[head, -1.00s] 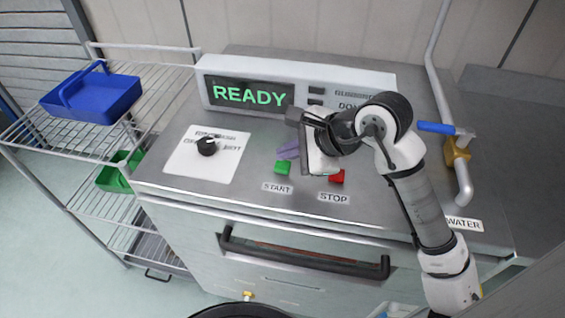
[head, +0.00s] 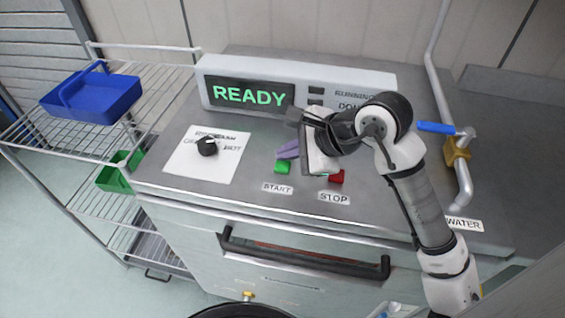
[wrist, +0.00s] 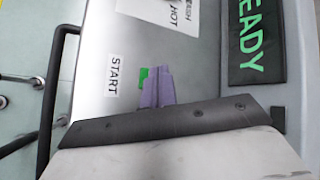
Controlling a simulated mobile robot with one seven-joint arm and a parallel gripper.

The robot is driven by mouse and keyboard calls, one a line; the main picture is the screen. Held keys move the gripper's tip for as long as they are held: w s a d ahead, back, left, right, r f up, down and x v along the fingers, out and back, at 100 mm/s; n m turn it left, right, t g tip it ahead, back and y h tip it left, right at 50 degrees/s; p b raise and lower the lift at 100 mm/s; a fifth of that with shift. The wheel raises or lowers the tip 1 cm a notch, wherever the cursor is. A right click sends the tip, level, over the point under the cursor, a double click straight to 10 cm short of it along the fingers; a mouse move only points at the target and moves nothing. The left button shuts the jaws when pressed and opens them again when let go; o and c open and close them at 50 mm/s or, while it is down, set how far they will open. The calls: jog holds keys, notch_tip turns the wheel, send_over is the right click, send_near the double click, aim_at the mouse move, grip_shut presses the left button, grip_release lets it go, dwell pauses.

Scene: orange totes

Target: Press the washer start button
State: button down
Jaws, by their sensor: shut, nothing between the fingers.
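The green start button (head: 282,167) sits on the washer's steel top (head: 222,198), behind the START label (head: 277,188). The red stop button (head: 337,176) is to its right, above the STOP label (head: 334,198). My gripper (head: 284,153) is shut and empty, its purple fingers just behind and above the green button in the head view. In the wrist view my gripper's fingertips (wrist: 150,75) overlap part of the green button (wrist: 142,79), next to the START label (wrist: 114,76). I cannot tell whether they touch it. The display (head: 249,95) reads READY in green.
A black knob (head: 207,147) stands on a white plate at left. A wire rack (head: 70,130) with a blue bin (head: 92,98) and a green bin (head: 118,172) is further left. A pipe with a blue-handled valve (head: 437,128) stands at right. A dark handle (head: 300,257) crosses the front.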

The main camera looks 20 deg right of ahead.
aim_at(288, 167)
jog(key=shift+f+b, duration=0.9)
jog(key=shift+b, duration=1.15)
dwell(0.6)
jog(key=shift+r, duration=0.9)
jog(key=shift+r+p, duration=0.7)
jog(key=shift+r, duration=1.8)
